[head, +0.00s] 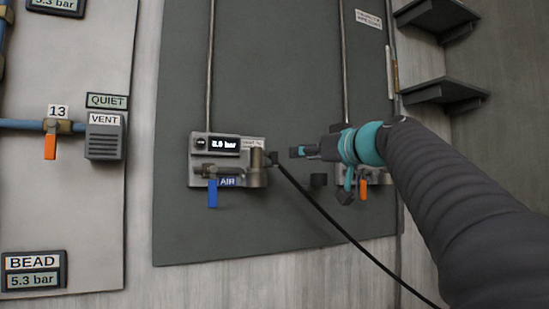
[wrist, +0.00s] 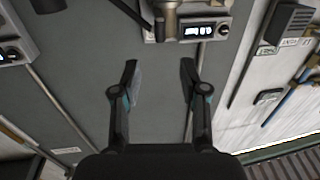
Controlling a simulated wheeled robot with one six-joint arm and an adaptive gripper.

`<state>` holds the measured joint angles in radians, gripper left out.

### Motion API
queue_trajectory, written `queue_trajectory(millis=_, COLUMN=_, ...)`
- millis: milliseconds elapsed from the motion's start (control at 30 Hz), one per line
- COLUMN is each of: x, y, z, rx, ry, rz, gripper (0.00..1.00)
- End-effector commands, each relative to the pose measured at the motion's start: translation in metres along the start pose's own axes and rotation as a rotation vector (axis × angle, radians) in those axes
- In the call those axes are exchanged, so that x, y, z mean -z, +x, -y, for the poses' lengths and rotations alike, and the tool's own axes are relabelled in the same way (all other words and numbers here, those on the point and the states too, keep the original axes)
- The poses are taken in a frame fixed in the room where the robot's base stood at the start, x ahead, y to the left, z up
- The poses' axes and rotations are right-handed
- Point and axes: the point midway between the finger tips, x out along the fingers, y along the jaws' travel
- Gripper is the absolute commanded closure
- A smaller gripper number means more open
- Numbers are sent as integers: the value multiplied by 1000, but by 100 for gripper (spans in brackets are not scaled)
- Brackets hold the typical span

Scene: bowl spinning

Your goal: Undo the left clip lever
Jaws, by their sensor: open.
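A grey AIR unit (head: 228,160) with a display reading about 5.8 bar and a blue lever (head: 213,194) is on the dark panel in the head view. A metal fitting (head: 257,165) with a dark end sits at its right, with a black hose running down right from it. In the wrist view the unit (wrist: 190,32) and fitting (wrist: 166,20) are at the top edge, partly cut off. I cannot make out a left clip lever. My gripper (head: 297,152) is just right of the fitting; in the wrist view its fingers (wrist: 160,72) are apart and empty, short of the unit.
The black hose (head: 330,222) passes below my arm. A second unit with an orange lever (head: 363,189) is partly behind my gripper. VENT box (head: 105,137) is left. The panel below the AIR unit is clear.

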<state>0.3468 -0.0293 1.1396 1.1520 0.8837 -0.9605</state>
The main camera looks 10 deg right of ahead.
Motion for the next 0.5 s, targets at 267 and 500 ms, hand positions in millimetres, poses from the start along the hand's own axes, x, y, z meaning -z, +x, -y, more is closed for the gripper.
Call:
queue_trajectory(millis=267, x=2, y=51, z=1, rx=3, ry=1, rz=1, gripper=56)
queue_trajectory(millis=500, x=1, y=94, z=1, rx=2, ry=3, rz=1, gripper=56)
